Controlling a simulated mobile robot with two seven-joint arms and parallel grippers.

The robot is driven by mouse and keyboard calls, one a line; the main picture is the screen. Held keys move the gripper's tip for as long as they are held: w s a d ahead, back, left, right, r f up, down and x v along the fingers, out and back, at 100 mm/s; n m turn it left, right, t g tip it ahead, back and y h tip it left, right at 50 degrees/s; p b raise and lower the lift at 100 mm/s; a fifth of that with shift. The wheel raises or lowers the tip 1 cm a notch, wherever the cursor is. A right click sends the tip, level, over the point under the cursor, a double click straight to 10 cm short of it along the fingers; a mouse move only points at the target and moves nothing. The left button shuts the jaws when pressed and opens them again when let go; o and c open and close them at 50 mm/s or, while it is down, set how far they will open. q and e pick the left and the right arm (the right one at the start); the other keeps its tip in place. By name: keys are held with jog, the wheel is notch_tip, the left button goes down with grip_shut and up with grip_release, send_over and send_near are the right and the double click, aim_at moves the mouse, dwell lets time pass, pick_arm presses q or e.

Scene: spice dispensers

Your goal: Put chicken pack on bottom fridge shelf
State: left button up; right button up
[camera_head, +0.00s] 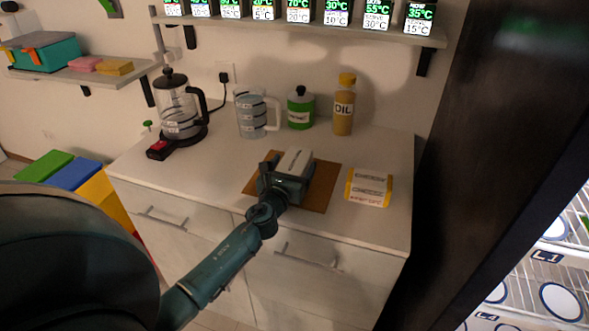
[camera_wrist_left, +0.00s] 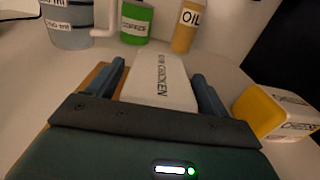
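The chicken pack, a white box lettered "CHICKEN", lies on a brown board (camera_head: 319,191) on the white counter. It shows in the head view (camera_head: 295,162) and in the wrist view (camera_wrist_left: 157,77). My left gripper (camera_head: 290,170) is over the board, partly hiding the pack. In the wrist view its blue fingers (camera_wrist_left: 158,85) stand on either side of the pack, with narrow gaps, so it looks open around it. My right gripper is not in view.
A cheese pack (camera_head: 369,187) lies right of the board. A dark panel (camera_head: 480,130) rises between the counter and the fridge shelves.

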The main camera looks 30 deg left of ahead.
pick_arm(q)
jog(key=c, duration=1)
jog(key=shift+r, duration=0.15)
jog(key=shift+c, duration=1.2)
